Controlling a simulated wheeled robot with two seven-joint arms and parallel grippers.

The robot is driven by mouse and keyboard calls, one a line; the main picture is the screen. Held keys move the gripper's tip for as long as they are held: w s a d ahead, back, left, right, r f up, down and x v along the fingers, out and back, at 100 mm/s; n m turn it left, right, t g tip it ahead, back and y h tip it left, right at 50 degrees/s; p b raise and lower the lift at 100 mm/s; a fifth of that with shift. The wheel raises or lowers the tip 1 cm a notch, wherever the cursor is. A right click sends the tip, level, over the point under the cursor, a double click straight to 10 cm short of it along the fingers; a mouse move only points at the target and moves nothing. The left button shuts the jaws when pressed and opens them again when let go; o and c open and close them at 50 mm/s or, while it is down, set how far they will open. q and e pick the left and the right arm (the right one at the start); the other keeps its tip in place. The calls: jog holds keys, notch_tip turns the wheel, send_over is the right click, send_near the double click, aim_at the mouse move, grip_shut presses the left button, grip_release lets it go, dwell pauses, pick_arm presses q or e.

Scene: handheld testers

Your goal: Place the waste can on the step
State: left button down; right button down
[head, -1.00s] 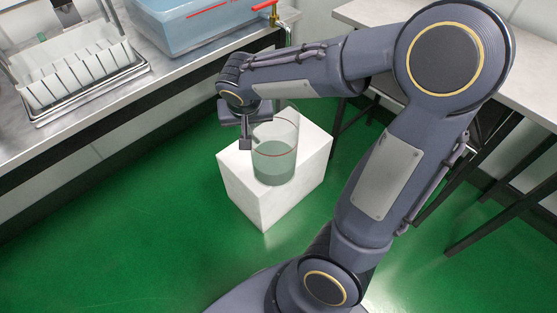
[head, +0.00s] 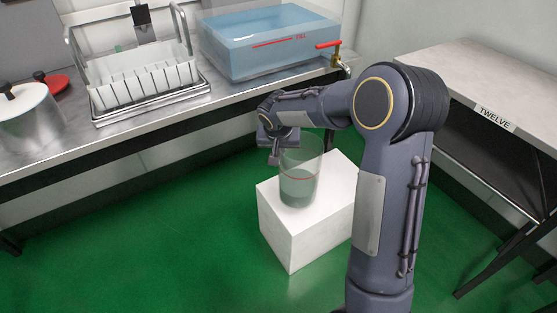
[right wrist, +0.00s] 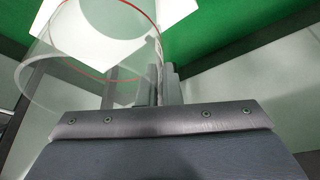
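The waste can (head: 300,185) is a clear cylinder with a thin red line around it. In the head view it is upright over the top of the white step (head: 290,240) and seems to rest on it. My right gripper (head: 275,157) is at the can's upper left rim, fingers pointing down. In the right wrist view the can (right wrist: 50,75) is at upper left, and the close-set fingers (right wrist: 160,88) have its wall between them. The step's white top (right wrist: 115,25) shows through the can. My left gripper is out of view.
A metal counter (head: 150,130) at the back left holds a dish rack (head: 150,85), a blue water tank (head: 270,50) with a red-handled tap, and a metal pot (head: 30,115). A table labelled TWELVE (head: 470,75) stands at right. Green floor is clear left of the step.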

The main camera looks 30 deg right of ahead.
jog(key=shift+a+b+x, duration=0.15)
jog(key=shift+b+x, duration=0.25)
jog(key=shift+x, duration=0.65)
jog(key=shift+a+b+x, duration=0.15)
jog(key=shift+b+x, duration=0.2)
jog(key=shift+x, duration=0.7)
jog(key=shift+s+f, duration=0.1)
jog(key=shift+s, duration=0.05)
jog(key=shift+f, duration=0.15)
jog(key=c, duration=1.6)
grip_release()
